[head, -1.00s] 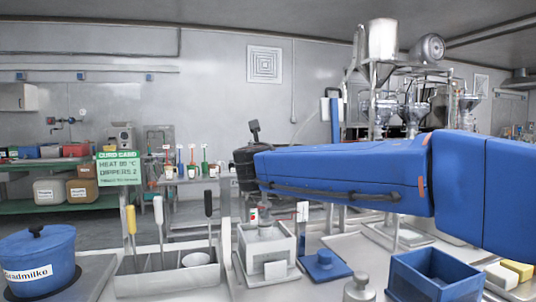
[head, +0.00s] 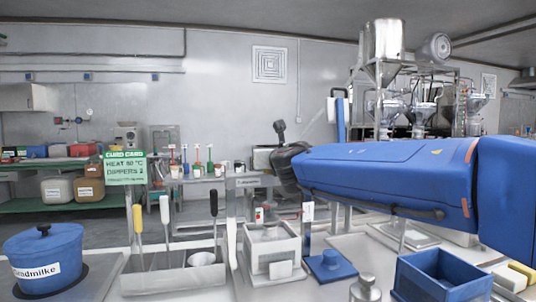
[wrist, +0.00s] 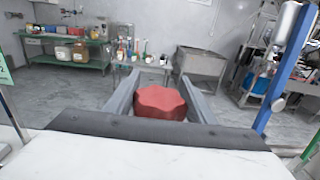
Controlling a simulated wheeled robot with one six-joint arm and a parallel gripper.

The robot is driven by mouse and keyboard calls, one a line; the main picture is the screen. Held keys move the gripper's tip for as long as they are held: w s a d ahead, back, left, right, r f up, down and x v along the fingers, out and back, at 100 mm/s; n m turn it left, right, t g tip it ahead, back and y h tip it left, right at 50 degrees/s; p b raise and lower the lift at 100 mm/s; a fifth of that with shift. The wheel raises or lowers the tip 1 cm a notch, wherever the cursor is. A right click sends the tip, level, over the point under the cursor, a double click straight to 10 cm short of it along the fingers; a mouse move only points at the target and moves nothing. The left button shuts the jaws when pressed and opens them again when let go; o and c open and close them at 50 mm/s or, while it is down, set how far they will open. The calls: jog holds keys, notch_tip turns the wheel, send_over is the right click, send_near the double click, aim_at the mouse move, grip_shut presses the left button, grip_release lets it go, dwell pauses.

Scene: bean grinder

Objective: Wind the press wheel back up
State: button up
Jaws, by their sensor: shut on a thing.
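The press wheel (wrist: 160,102) is a red, lobed knob. In the wrist view it sits between the two grey fingers of my gripper (wrist: 160,74), which are shut on it. What the wheel is mounted on is hidden below it. In the head view the dark end of my gripper (head: 290,166) is at the left end of my blue arm, above and behind the white box-shaped unit (head: 271,250). I cannot make out the wheel or the fingertips in the head view.
On the bench are a blue pot (head: 45,262), a grey tool holder (head: 172,278), a blue block with a knob (head: 330,264), a metal weight (head: 365,288) and an open blue bin (head: 442,280). A green sign (head: 125,169) stands at left. Steel hoppers (head: 384,50) rise behind my arm.

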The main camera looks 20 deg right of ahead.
jog(key=o, duration=1.1)
jog(key=shift+c, duration=0.2)
jog(key=s, duration=1.7)
jog(key=shift+s+a, duration=0.2)
jog(key=shift+a, duration=0.15)
